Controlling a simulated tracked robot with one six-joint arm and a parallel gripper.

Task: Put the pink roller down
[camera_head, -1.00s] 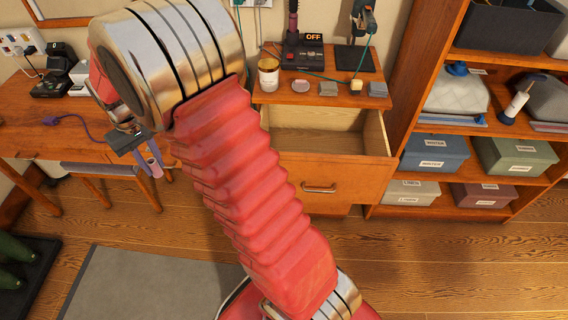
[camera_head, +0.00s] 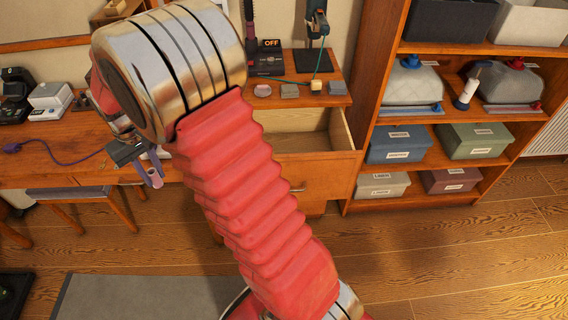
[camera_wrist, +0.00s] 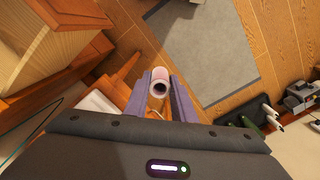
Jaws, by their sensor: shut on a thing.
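The pink roller (camera_wrist: 160,78) is a short hollow tube, seen end-on between the fingers in the wrist view. It also shows small in the head view (camera_head: 155,179), beside the front edge of the wooden table (camera_head: 75,142). My gripper (camera_wrist: 161,98) has purple fingers and is shut on the roller. In the head view my gripper (camera_head: 147,174) hangs at the lower left of my red arm, in front of the table. My arm hides part of the table and drawer unit.
An open, empty-looking drawer (camera_head: 305,143) juts out of the wooden cabinet. A shelf with boxes (camera_head: 399,144) stands at right. A purple cable (camera_head: 62,152) lies on the table. A grey rug (camera_head: 145,297) covers part of the floor.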

